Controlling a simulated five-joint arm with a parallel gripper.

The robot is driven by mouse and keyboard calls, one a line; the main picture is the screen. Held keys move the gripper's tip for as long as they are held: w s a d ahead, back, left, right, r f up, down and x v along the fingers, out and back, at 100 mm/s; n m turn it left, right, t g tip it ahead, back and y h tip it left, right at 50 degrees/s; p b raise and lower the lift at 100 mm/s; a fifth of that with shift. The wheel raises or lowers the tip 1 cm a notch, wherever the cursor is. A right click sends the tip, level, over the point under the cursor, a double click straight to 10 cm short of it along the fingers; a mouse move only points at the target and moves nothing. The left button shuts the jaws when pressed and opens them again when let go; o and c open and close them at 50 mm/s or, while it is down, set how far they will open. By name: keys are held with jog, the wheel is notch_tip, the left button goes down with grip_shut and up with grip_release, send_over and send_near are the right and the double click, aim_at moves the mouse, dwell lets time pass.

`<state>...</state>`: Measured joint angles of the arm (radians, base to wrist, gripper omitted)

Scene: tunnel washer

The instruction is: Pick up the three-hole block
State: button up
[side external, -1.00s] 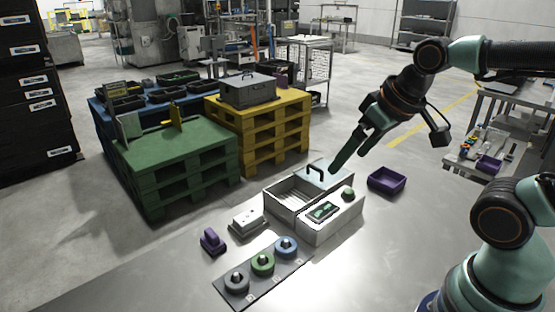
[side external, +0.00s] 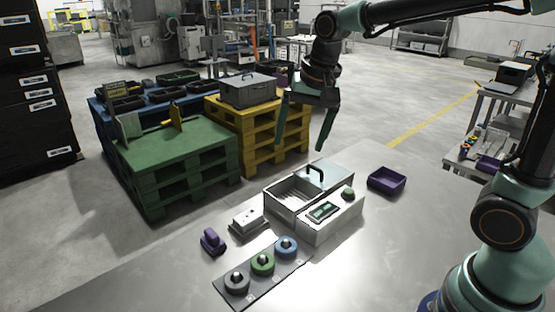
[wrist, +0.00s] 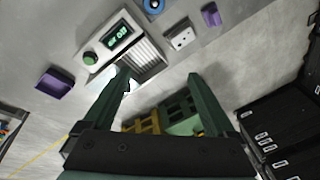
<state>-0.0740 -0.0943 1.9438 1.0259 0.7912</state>
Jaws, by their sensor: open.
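The three-hole block (side external: 247,221) is pale, with dark holes in its top. It sits on the metal table left of the washer, and it also shows in the wrist view (wrist: 181,39) near the top. My gripper (side external: 299,146) is open and empty, fingers pointing down, high above the far side of the washer and well apart from the block. In the wrist view, the open fingers (wrist: 160,74) frame the floor and the pallets, with the block beyond the fingertips.
The tunnel washer (side external: 333,224) with its handled lid stands right of the block. A purple object (side external: 212,242) and a plate of colored rings (side external: 262,266) are close to the block. A purple bin (side external: 386,181) lies right. Pallets (side external: 180,165) stand behind the table.

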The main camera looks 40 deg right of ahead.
jog(key=w+a+f+m+g, duration=0.1)
jog(key=w+a+f+m, duration=0.1)
jog(key=w+f+m, duration=0.3)
jog(key=m+g, duration=0.2)
jog(key=m, duration=0.3)
send_over(248, 216)
jog(key=f, duration=1.3)
jog(key=shift+s+d+f, duration=0.15)
jog(key=shift+s+d, duration=0.05)
jog(key=shift+d, duration=0.2)
jog(key=shift+w+a+f, duration=0.1)
jog(key=shift+a+f, duration=0.1)
jog(key=shift+f, duration=1.15)
jog(key=shift+w+a+f, duration=0.1)
jog(key=shift+a+f, duration=0.1)
jog(key=shift+f, duration=1.15)
grip_shut()
